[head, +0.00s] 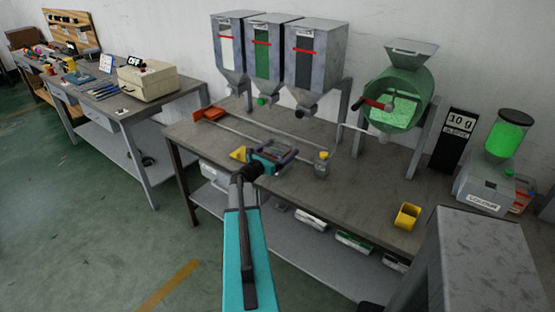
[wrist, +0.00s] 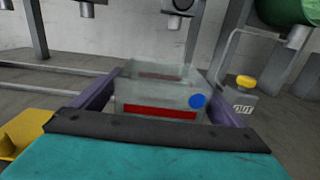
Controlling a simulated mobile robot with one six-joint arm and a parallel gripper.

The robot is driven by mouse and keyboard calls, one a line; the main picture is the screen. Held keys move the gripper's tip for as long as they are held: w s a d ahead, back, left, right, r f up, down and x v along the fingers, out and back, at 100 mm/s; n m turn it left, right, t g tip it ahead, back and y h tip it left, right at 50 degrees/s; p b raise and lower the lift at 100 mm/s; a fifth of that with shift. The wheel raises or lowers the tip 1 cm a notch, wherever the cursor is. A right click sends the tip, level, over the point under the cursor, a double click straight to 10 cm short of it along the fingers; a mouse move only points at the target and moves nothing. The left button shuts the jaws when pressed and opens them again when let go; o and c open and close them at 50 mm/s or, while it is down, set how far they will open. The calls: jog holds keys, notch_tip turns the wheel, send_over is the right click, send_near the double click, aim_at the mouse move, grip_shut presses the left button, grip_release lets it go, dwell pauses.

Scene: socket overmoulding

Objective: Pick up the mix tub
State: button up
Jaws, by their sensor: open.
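The mix tub appears to be the clear, see-through tub (wrist: 158,92) with a red band and a blue dot in the wrist view. It stands upright on the grey bench, between the two purple fingers of my gripper (wrist: 165,84). The fingers are open, one along each side of the tub; I cannot tell whether they touch it. In the head view my gripper (head: 276,158) is low over the left middle of the bench, and the tub is mostly hidden there by the fingers and wrist.
A yellow cup (head: 407,215) is near the bench's right front. Hoppers (head: 270,55) and a green drum mixer (head: 398,90) stand behind.

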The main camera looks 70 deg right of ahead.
jog(key=shift+x, duration=1.15)
jog(key=c, duration=1.1)
jog(key=shift+c, duration=0.2)
